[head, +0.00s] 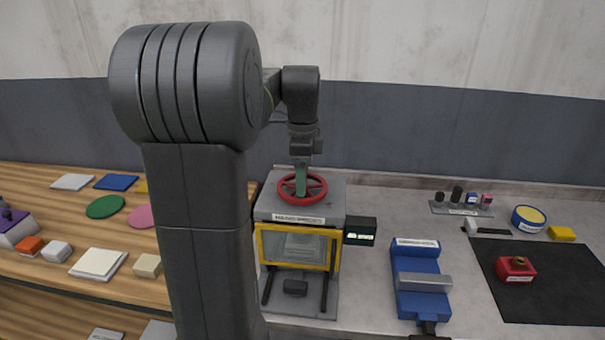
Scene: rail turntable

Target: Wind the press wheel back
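The press wheel (319,190) is a red spoked ring lying flat on top of the grey hand press (259,206). My gripper (301,186) points straight down at the wheel from above. A narrow green part runs from it into the middle of the wheel. I cannot tell whether the fingers touch the wheel or hub, or whether they are open or shut. The press front has a yellow frame (262,247) around a clear window, with a grey block (299,247) behind it. A small display (360,232) with lit characters sits at the press's right side.
A blue vise (415,268) stands right of the press. Farther right are a black mat (560,285) with a red block (515,268), a blue-and-yellow tin (529,217) and a small rack (463,209). A wooden table (200,275) with several pads and blocks is at left. My arm hides part of it.

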